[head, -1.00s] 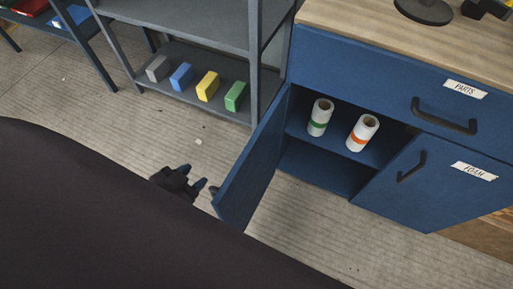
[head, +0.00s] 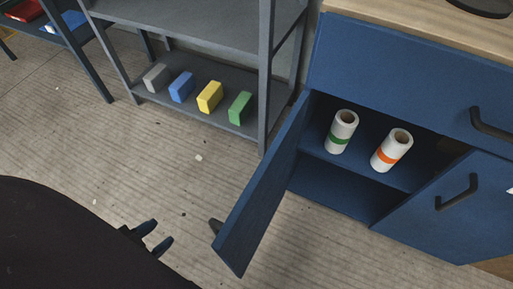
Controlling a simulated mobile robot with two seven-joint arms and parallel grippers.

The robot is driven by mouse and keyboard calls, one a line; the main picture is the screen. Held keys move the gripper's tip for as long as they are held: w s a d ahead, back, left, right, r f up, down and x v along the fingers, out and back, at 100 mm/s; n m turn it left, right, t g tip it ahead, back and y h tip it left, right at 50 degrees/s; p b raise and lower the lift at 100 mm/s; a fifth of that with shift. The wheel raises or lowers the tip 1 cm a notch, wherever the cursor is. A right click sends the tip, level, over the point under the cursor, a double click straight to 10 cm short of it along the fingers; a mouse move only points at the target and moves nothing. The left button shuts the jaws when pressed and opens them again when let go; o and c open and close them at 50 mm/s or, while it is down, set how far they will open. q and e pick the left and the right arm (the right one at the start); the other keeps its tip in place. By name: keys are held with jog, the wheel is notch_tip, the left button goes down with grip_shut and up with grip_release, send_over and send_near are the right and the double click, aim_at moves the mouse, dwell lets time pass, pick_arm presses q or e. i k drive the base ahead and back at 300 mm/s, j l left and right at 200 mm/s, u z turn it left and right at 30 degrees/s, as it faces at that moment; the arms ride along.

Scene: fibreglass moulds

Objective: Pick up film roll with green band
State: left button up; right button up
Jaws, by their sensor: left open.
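The film roll with the green band (head: 342,131) stands upright on the upper shelf inside the open blue cabinet (head: 320,193). It is white, with a hollow core showing at its top. A second roll with an orange band (head: 391,151) stands to its right, a small gap apart. My left gripper (head: 158,237) is open and empty, low over the floor. It is left of the open cabinet door (head: 262,190), outside the cabinet and well away from the rolls. My right gripper is not in view.
A grey shelf rack (head: 140,91) holds grey, blue, yellow and green blocks (head: 210,97). A closed door and drawer flank the opening.

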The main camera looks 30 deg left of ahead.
aim_at(340, 133)
jog(key=k+j+z, duration=0.1)
jog(key=k+j, duration=0.15)
jog(key=j, duration=0.25)
jog(key=k+j+z, duration=0.15)
jog(key=j, duration=0.3)
jog(key=k+j+z, duration=0.1)
jog(key=k+j, duration=0.25)
